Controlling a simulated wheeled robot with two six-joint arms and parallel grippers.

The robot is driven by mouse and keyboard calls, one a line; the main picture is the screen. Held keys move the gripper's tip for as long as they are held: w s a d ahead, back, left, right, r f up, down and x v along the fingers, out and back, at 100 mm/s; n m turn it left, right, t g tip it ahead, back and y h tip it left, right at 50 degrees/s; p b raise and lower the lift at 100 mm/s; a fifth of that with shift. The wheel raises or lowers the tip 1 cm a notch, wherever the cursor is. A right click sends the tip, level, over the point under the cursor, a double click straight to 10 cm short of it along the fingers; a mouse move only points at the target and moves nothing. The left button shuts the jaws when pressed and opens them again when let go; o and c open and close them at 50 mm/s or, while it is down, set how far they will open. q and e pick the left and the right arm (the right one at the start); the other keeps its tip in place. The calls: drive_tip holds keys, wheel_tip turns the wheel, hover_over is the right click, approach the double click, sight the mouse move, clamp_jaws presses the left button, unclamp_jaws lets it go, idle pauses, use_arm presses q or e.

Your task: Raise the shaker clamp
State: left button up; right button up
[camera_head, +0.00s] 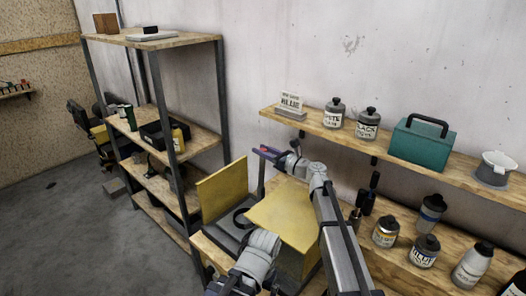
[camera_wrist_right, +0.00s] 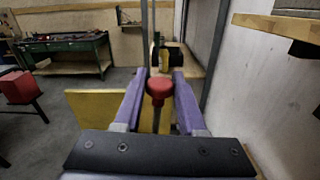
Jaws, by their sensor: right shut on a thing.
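The shaker is a yellow box (camera_head: 292,218) with an upright yellow panel (camera_head: 222,190) to its left and a dark grey part between them. My right gripper (camera_head: 267,152) is above the box and shut on a red knob, which I take to be the clamp's handle. In the right wrist view the red knob (camera_wrist_right: 160,88) is between the two purple fingers, with a thin dark stem below it and yellow panel behind. The rest of the clamp is mostly hidden. My left gripper (camera_head: 216,287) is only partly visible at the bottom edge; its jaws cannot be made out.
A wall shelf (camera_head: 305,124) to the right holds paint cans, a sign and a teal toolbox (camera_head: 422,140). Several bottles stand on the wooden bench (camera_head: 400,268) below it. A tall shelf rack (camera_head: 153,75) stands at left. Open floor (camera_head: 60,215) lies further left.

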clamp_jaws()
idle(0.9)
